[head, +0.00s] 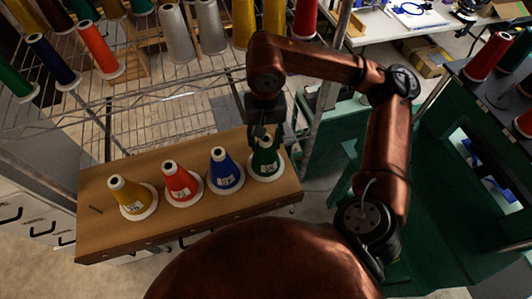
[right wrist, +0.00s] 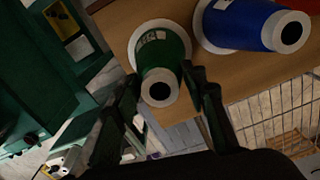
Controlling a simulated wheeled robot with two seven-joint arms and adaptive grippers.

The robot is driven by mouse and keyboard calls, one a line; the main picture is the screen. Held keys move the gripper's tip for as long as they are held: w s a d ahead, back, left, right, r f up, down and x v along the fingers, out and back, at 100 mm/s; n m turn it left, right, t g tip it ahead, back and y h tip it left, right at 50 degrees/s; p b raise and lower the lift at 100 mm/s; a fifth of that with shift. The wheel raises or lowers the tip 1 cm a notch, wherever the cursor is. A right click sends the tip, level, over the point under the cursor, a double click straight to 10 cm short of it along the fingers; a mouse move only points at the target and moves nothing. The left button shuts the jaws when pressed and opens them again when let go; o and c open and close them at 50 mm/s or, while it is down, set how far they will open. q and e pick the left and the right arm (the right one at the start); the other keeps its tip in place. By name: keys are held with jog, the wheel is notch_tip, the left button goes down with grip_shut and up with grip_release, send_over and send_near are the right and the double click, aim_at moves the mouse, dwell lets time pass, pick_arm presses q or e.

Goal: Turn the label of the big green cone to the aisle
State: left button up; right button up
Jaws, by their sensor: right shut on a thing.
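The green cone (head: 264,157) stands upright on a white base disc at the right end of the wooden table. Its pale label (head: 265,169) faces the near side in the head view. In the right wrist view the green cone (right wrist: 163,62) shows its dark top hole, and the label (right wrist: 152,36) sits near its base. My right gripper (head: 264,134) comes down from above and is shut on the cone's upper part, one finger on each side. My left gripper is not in view.
Blue (head: 222,166), red (head: 178,179) and yellow (head: 128,192) cones stand in a row left of the green one on the wooden table (head: 235,200). A wire rack (head: 150,110) with more cones stands behind. Green machinery (head: 440,220) lies to the right.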

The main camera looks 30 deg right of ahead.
dwell(0.4)
jog(key=o, duration=1.2)
jog(key=shift+c, duration=0.2)
jog(key=shift+f, duration=0.1)
notch_tip(320, 180, up, 12)
